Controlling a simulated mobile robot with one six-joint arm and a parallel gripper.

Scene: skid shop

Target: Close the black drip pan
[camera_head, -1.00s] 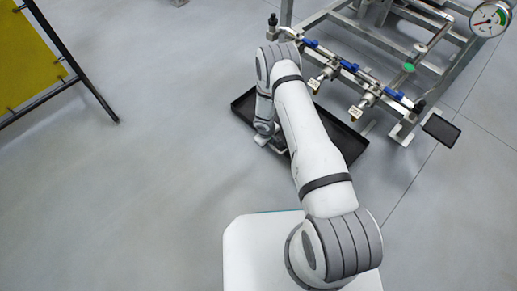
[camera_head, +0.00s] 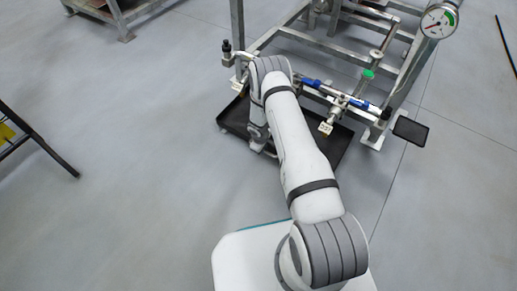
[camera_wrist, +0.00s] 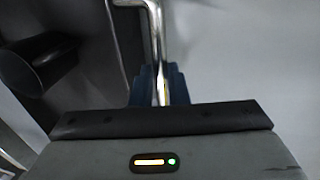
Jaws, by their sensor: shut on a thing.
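The black drip pan (camera_head: 233,118) is a wide, shallow tray on the floor at the front of the steel skid frame. Its back part lies below the pipework, and its front part sticks out. My arm hides much of its middle. My gripper (camera_wrist: 160,98) shows its blue fingers in the wrist view, closed on the pan's shiny metal handle bar (camera_wrist: 156,38). Part of the dark pan also shows left of the bar in the wrist view (camera_wrist: 117,40). In the head view the gripper is mostly hidden at the pan's front edge.
The skid frame (camera_head: 330,50) carries blue-handled valves (camera_head: 362,104), a green cap (camera_head: 368,74) and a pressure gauge (camera_head: 439,21) above the pan. A small black panel (camera_head: 410,131) sits at its right. Another metal stand (camera_head: 38,140) is at left. The floor between is clear.

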